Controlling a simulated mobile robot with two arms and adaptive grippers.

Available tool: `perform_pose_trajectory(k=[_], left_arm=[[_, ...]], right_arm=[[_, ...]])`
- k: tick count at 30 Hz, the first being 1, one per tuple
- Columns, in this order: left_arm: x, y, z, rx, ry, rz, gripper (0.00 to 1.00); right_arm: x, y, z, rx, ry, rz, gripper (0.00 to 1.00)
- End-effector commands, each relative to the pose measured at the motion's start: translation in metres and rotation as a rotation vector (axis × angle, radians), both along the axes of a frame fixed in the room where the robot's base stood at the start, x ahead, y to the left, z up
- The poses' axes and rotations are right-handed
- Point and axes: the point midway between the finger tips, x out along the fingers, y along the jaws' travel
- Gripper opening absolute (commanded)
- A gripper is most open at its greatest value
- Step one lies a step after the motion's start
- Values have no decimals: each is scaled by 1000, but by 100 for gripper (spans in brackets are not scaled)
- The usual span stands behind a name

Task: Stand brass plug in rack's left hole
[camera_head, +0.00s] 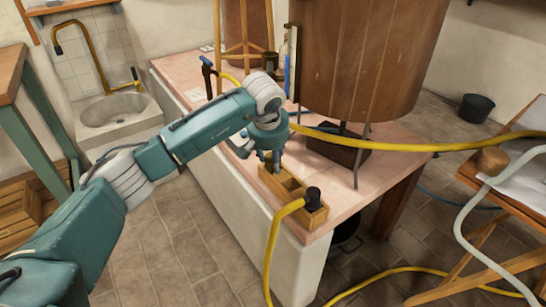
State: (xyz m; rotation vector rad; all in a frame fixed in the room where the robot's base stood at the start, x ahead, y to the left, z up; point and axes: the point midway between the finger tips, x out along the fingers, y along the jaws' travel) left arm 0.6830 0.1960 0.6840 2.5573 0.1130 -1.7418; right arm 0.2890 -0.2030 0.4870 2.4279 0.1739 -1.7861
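The wooden rack (290,186) sits at the near edge of the pink-topped counter. A black fitting with a yellow hose (312,197) stands at the rack's right end. My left gripper (271,163) points down at the rack's left end, low over or at the opening there. Its fingers are small and partly merge with the rack, so I cannot tell whether they are open or shut. I cannot make out the brass plug; the gripper may hide it. My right gripper is not in view.
A large wooden vat (372,50) stands on the counter (225,140) behind the rack. A yellow hose (390,146) crosses in front of the vat. A folding table (520,220) is at right and a stone sink (113,108) at left. Floor in front is mostly clear.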

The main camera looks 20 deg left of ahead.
Motion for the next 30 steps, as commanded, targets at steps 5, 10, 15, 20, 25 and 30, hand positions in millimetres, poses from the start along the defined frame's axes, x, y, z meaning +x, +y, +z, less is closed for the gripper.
perform_pose_trajectory(k=[5,10,15,20,25,30], left_arm=[[0,0,0,0,-1,0,10],[0,0,0,0,-1,0,62],[0,0,-1,0,-1,0,62],[0,0,-1,0,1,0,62],[0,0,-1,0,1,0,62],[0,0,-1,0,0,0,62]], right_arm=[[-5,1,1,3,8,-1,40],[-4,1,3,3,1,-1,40],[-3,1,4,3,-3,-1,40],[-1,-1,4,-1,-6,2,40],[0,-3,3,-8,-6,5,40],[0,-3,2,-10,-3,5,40]])
